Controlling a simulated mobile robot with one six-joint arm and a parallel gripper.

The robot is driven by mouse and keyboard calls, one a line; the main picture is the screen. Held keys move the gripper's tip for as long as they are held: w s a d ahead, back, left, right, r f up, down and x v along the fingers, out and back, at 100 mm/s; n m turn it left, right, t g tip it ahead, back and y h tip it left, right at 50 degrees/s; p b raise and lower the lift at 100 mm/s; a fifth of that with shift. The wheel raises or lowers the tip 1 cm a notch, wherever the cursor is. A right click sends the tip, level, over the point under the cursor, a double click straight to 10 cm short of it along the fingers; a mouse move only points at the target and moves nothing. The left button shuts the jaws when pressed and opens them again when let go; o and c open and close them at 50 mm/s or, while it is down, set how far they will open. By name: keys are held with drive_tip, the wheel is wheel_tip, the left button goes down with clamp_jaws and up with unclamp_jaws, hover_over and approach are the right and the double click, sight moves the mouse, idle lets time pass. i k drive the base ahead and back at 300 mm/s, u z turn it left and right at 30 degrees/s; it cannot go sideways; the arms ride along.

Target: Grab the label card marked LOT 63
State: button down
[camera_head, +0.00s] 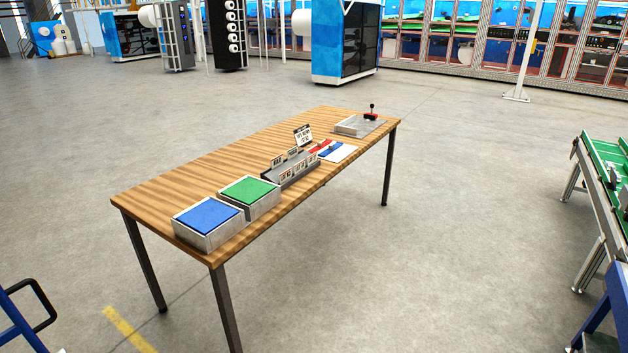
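Several small label cards stand in a dark grey stepped rack (291,170) at the middle of a wooden table (165,183). Their print is too small to read, so I cannot tell which card is LOT 63. A larger white sign with a black top (303,135) stands upright behind the rack; its text is also unreadable. My gripper is not in view.
Two grey boxes, one topped blue (207,216) and one green (249,190), stand at the table's near end. A red, white and blue sheet (335,151) and a grey tray with a red-and-black device (371,112) lie farther back.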

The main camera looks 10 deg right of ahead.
sight(284, 177)
drive_tip(key=u, duration=0.15)
drive_tip(key=i, duration=0.95)
drive_tip(key=z, duration=0.15)
drive_tip(key=k, duration=0.95)
drive_tip(key=u, duration=0.15)
drive_tip(key=i, duration=0.75)
